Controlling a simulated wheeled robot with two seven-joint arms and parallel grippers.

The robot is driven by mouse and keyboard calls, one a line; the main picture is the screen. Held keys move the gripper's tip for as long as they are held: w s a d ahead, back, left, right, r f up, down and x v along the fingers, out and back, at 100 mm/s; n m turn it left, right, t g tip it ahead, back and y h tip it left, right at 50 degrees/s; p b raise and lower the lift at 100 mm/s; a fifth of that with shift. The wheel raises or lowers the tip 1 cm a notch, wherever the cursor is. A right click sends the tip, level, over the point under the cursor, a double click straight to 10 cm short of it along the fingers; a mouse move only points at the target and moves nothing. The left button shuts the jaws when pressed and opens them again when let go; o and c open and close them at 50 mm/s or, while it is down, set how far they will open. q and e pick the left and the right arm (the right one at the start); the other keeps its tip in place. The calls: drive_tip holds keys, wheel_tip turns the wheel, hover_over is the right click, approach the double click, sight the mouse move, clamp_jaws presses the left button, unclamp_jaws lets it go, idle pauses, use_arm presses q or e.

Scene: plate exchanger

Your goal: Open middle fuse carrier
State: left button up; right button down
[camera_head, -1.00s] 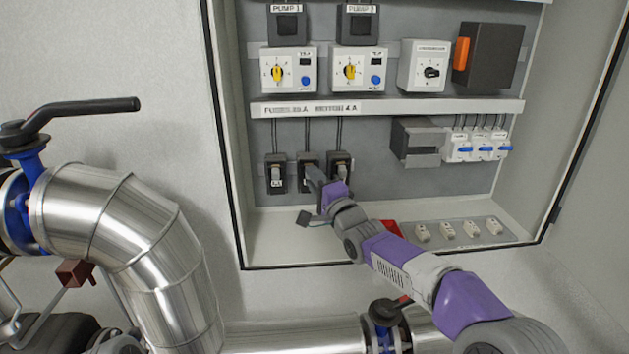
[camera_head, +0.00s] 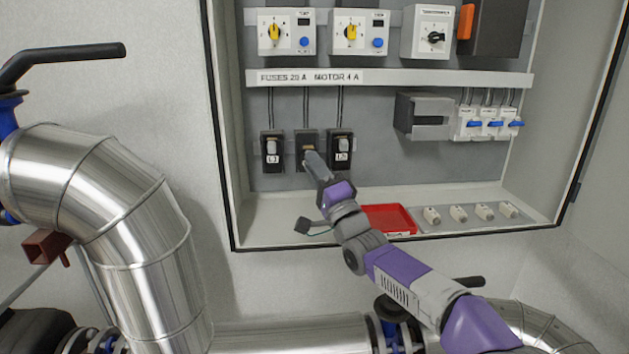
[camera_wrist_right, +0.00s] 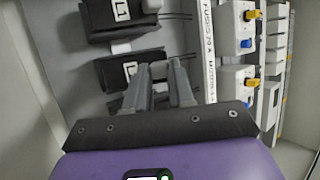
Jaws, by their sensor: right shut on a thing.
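Three dark fuse carriers hang in a row under the label strip. The middle fuse carrier (camera_head: 306,138) is partly hidden by my right gripper (camera_head: 312,160). The left carrier (camera_head: 272,152) and the right carrier (camera_head: 340,150) show pale handles and white labels. In the right wrist view, the fingertips of my right gripper (camera_wrist_right: 160,72) are shut on the pale handle of the middle carrier (camera_wrist_right: 125,70), whose label shows beside them. How far this handle is tilted is hard to tell. My left gripper is out of view.
A label strip (camera_head: 400,78) runs above the carriers, with yellow rotary switches (camera_head: 286,32) over it. Blue-lever breakers (camera_head: 488,123) are at the right. A red tray (camera_head: 388,219) and several pale fuses (camera_head: 458,213) lie on the cabinet floor.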

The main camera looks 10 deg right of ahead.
drive_tip(key=shift+s+f+n+t+y+b, duration=0.2)
drive_tip(key=shift+f+n+y+b, duration=0.35)
drive_tip(key=shift+b, duration=0.4)
drive_tip(key=shift+s+f+n+t+y+b, duration=0.15)
drive_tip(key=shift+f+n+y+b, duration=0.25)
drive_tip(key=shift+y+b, duration=0.4)
drive_tip(key=shift+r, duration=0.1)
drive_tip(key=c, duration=1)
unclamp_jaws()
drive_tip(key=shift+o, duration=0.2)
drive_tip(key=s+d+b, duration=0.2)
drive_tip(key=s+d, duration=0.4)
drive_tip(key=s, duration=0.5)
drive_tip(key=shift+d+f, duration=0.3)
drive_tip(key=shift+f, duration=0.1)
